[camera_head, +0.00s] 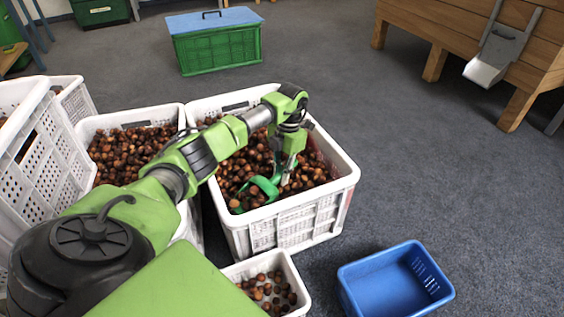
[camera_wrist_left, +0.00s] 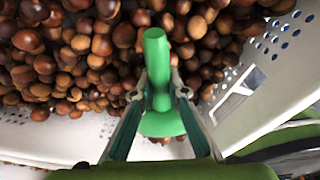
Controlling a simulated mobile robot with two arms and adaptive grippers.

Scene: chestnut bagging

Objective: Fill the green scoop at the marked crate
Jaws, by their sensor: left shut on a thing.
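The green scoop (camera_head: 262,186) is down among the chestnuts (camera_head: 240,165) in the white crate (camera_head: 293,222) at the middle of the head view. My left gripper (camera_head: 283,172) reaches into this crate from above and is shut on the scoop's handle. In the left wrist view the green handle (camera_wrist_left: 157,75) stands between the two fingers, with chestnuts (camera_wrist_left: 60,60) all around. How full the scoop's bowl is cannot be told. Some red shows at the crate's right side; no clear mark is readable. My right gripper is not in view.
Another white crate of chestnuts (camera_head: 127,119) stands close on the left, with stacked white crates (camera_head: 62,170) beyond. A small white bin (camera_head: 298,290) holds some chestnuts. An empty-looking blue bin (camera_head: 392,283) is right of it. A wooden bin with a metal chute (camera_head: 497,50) stands at upper right. Floor between is clear.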

